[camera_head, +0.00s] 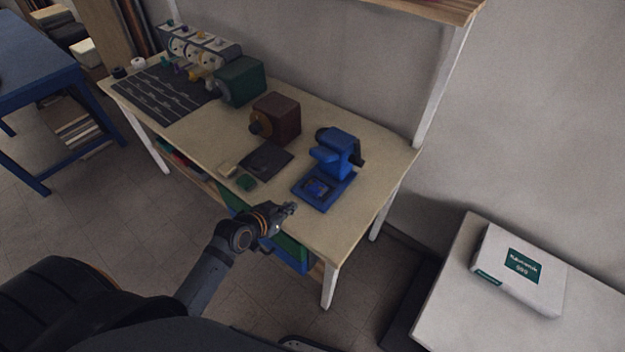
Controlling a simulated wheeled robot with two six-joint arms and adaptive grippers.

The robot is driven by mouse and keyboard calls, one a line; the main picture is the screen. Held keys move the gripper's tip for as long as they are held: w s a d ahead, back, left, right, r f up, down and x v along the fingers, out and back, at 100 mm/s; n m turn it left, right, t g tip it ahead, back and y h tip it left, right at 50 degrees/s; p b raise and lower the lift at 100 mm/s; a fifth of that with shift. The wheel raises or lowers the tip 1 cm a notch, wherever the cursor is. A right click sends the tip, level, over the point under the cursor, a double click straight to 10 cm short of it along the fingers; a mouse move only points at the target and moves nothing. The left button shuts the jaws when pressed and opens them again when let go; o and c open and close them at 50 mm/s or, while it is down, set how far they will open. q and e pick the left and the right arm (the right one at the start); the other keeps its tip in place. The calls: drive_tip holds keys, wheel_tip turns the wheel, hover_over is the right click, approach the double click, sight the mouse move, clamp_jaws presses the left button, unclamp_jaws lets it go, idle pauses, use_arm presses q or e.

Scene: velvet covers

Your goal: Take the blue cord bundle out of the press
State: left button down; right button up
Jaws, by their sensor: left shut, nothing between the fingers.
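The blue press (338,150) stands near the right end of the workbench, with its flat blue base plate toward the front edge. A small dark-blue shape, probably the blue cord bundle (318,187), lies on the press's base below its head; its details are too small to tell. My left gripper (289,209) is shut and empty at the bench's front edge, in front of and a little left of the press base, apart from the bundle. My right gripper is not in view.
A green machine (238,82) stands further left. A white box (518,268) lies on a right-hand table.

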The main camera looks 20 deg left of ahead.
use_arm(q)
drive_tip(key=shift+w+d+r, duration=0.1)
drive_tip(key=p, duration=0.3)
approach(318, 183)
drive_tip(key=w, duration=0.1)
drive_tip(key=w+d+f, duration=0.1)
drive_tip(key=w, duration=0.3)
drive_tip(key=shift+d+f, duration=0.25)
drive_tip(key=shift+f, duration=0.1)
drive_tip(key=shift+w+d+f, duration=0.1)
drive_tip(key=shift+w+f, duration=0.1)
drive_tip(key=shift+w, duration=0.15)
drive_tip(key=shift+f, duration=0.6)
drive_tip(key=shift+f+b, duration=0.2)
drive_tip(key=shift+b, duration=0.1)
drive_tip(key=shift+s, duration=0.15)
drive_tip(key=shift+s, duration=0.1)
